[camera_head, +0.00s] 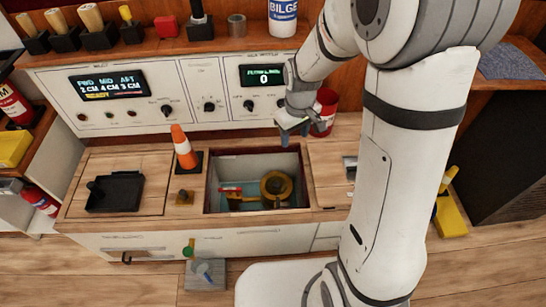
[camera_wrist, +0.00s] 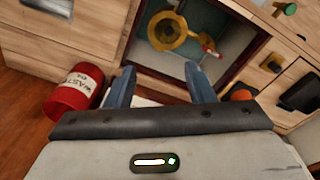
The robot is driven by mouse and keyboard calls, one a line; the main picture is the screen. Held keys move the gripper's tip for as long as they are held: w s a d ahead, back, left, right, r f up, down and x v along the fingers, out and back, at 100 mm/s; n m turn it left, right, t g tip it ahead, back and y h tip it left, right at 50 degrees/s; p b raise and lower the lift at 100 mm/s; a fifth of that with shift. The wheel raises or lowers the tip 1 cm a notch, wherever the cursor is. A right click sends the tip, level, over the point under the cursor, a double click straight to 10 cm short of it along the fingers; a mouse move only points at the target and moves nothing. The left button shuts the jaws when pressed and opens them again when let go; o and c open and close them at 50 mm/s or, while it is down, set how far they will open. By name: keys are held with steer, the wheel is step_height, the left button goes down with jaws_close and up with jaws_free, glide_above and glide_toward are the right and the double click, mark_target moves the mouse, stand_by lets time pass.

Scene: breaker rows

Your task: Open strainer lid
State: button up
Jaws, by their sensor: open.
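A brass-yellow round strainer (camera_head: 276,186) sits down inside the open square hatch (camera_head: 211,182) in the wooden counter. Its top shows as a ring with a darker middle; I cannot tell the lid apart from the body. It also shows in the wrist view (camera_wrist: 167,32), beyond my fingertips. A red-handled valve or fitting (camera_head: 228,191) is beside it at the left. My gripper (camera_head: 292,132) is above the counter behind the hatch's right part, apart from the strainer. In the wrist view my gripper (camera_wrist: 163,76) has its two blue fingers wide apart with nothing between them.
A red waste can (camera_wrist: 75,88) stands close to my gripper, at the counter's back right. The control panel (camera_head: 150,95) rises behind. The hatch is uncovered.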

mark_target(276, 184)
steer(key=w+a+f+n+b, duration=0.1)
steer(key=f+b, duration=0.1)
steer(key=f, duration=0.5)
steer(key=w+a+f+n+b, duration=0.1)
steer(key=w+f+b, duration=0.1)
steer(key=f, duration=0.6)
steer(key=w+a+f+n+g+b, duration=0.1)
steer(key=a+f+b, duration=0.1)
steer(key=f, duration=0.5)
steer(key=shift+w+f+b, duration=0.25)
steer(key=shift+f+b, duration=0.05)
steer(key=shift+b, duration=0.3)
step_height(276, 184, down, 9)
steer(key=b, duration=0.3)
steer(key=shift+w+a+r, duration=0.1)
steer(key=shift+a+r, duration=0.05)
jaws_close()
